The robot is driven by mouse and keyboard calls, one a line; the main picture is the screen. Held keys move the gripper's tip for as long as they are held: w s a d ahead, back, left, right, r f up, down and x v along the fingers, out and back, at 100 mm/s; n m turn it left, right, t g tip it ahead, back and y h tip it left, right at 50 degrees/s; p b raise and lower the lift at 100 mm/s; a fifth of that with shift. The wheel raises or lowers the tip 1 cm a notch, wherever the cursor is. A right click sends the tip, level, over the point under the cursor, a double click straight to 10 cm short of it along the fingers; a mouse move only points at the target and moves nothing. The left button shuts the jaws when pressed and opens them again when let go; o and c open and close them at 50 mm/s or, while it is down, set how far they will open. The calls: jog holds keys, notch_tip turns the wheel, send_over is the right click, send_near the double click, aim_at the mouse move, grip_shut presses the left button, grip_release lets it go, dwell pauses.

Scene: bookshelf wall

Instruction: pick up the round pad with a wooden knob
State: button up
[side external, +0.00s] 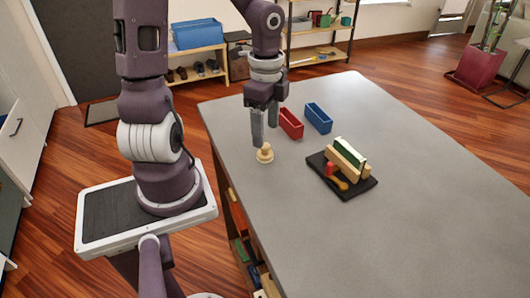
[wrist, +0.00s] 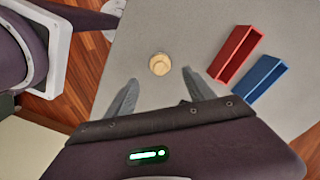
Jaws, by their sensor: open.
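The round pad with a wooden knob (side external: 265,154) is a small pale wooden piece standing on the grey table near its left edge. In the wrist view the pad (wrist: 159,64) lies beyond my fingertips, roughly between their lines. My gripper (side external: 265,138) points down just above and beside the pad in the side view. Its two fingers are apart with nothing between them; they also show in the wrist view (wrist: 160,82). The gripper appears apart from the pad, though the exact height gap is hard to tell.
A red bin (side external: 291,124) and a blue bin (side external: 318,119) stand close to the gripper's right. A black tray (side external: 358,191) farther right holds blocks, a red piece and a wooden spoon-like item. The near table surface (side external: 420,230) is clear.

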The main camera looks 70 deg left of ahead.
notch_tip(320, 180, down, 6)
jog(key=shift+a+f, duration=0.1)
jog(key=shift+a, duration=0.05)
grip_shut()
notch_tip(320, 180, up, 10)
jog(key=shift+r, duration=0.1)
dwell(0.5)
